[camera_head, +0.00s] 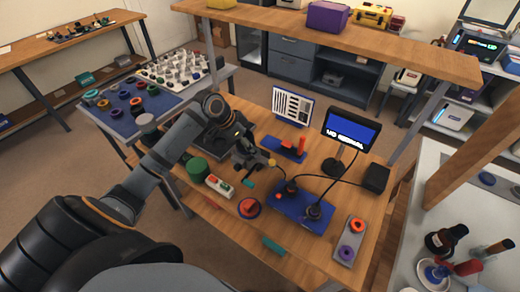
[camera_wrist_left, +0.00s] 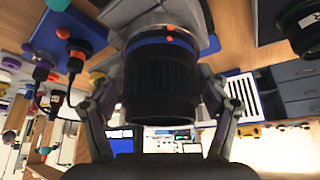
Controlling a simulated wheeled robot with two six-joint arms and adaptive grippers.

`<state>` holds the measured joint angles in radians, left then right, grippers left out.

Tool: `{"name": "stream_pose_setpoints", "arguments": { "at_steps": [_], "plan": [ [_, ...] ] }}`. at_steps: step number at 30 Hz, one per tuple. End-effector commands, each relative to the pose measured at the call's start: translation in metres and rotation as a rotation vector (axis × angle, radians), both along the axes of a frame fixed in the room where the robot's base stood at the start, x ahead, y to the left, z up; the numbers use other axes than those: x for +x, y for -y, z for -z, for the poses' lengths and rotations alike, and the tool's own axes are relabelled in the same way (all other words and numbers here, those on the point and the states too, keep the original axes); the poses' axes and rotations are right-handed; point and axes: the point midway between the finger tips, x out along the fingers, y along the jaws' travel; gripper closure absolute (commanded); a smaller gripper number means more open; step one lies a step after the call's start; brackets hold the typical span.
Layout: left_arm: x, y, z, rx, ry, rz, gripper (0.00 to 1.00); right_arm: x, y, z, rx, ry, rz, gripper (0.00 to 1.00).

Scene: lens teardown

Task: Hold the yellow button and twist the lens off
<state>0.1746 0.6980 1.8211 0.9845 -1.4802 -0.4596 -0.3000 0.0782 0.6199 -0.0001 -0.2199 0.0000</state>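In the left wrist view a black ribbed lens (camera_wrist_left: 160,80) with a blue ring and an orange-red dot sits against a grey body (camera_wrist_left: 172,14). My left gripper (camera_wrist_left: 160,92) has one finger on each side of the lens; whether the fingers press on it I cannot tell. In the head view the left gripper (camera_head: 247,153) is low over the middle of the bench and hides most of the lens and body. A small yellow knob (camera_head: 272,162) shows just right of it; I cannot tell whether it is the yellow button. My right gripper is not in view.
A blue base with joysticks (camera_head: 300,205), a screen (camera_head: 351,128) and a black box (camera_head: 376,177) stand right of the gripper. A green round part (camera_head: 197,167), a button box (camera_head: 220,185) and a red round part (camera_head: 249,207) lie close by.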

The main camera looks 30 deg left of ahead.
Motion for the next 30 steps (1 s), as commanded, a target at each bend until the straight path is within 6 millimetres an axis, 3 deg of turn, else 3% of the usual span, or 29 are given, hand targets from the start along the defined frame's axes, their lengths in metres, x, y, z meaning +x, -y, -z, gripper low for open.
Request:
{"name": "stream_pose_setpoints", "arguments": {
  "at_steps": [10, 21, 30],
  "plan": [
    [0.000, -0.001, -0.006, 0.001, 0.009, 0.001, 0.21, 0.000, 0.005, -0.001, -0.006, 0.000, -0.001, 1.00],
    [-0.023, -0.021, -0.054, 0.007, 0.007, 0.000, 0.21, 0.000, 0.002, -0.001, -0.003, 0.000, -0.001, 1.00],
    [-0.029, -0.023, -0.067, 0.001, 0.006, -0.001, 0.21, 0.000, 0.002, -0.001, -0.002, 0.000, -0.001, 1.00]
  ]
}}
